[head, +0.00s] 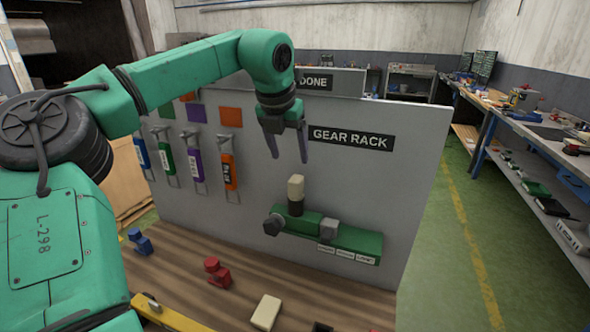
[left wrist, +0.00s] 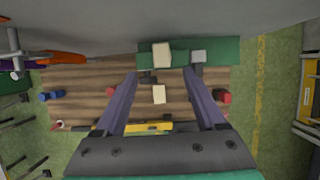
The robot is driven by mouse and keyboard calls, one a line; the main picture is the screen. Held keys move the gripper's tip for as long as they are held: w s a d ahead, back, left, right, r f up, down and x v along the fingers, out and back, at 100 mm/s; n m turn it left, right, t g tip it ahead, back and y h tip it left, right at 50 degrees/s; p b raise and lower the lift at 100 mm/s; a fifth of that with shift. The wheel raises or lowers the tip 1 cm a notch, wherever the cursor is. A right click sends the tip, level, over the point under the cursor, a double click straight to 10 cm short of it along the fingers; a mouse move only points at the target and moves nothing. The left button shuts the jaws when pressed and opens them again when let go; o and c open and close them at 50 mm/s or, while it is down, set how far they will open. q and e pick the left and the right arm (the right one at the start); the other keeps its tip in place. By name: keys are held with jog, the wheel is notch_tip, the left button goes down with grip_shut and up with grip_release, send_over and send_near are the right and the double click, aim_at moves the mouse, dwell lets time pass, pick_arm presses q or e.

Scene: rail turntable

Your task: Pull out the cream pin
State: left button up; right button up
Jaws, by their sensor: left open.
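The cream pin (head: 296,188) stands upright above a dark collar (head: 295,207) on the green gear rack unit (head: 340,236), which is fixed to the grey board. My left gripper (head: 288,158) is open and empty, pointing down above the cream pin and apart from it. In the left wrist view the cream pin (left wrist: 162,55) shows beyond the open fingers (left wrist: 160,75), near the green unit (left wrist: 220,52). My right gripper is in neither view.
The grey board (head: 400,180) rises behind the unit, with several coloured tools hanging at left, including an orange one (head: 228,172). On the wooden table below lie a cream block (head: 266,312), a red piece (head: 216,271) and a blue piece (head: 140,241).

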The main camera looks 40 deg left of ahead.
aim_at(296, 179)
pick_arm(q)
jog(key=p+x, duration=0.2)
jog(key=x, duration=0.8)
jog(key=shift+w+f, duration=0.15)
jog(key=shift+f, duration=0.1)
jog(key=shift+d, duration=0.1)
grip_shut()
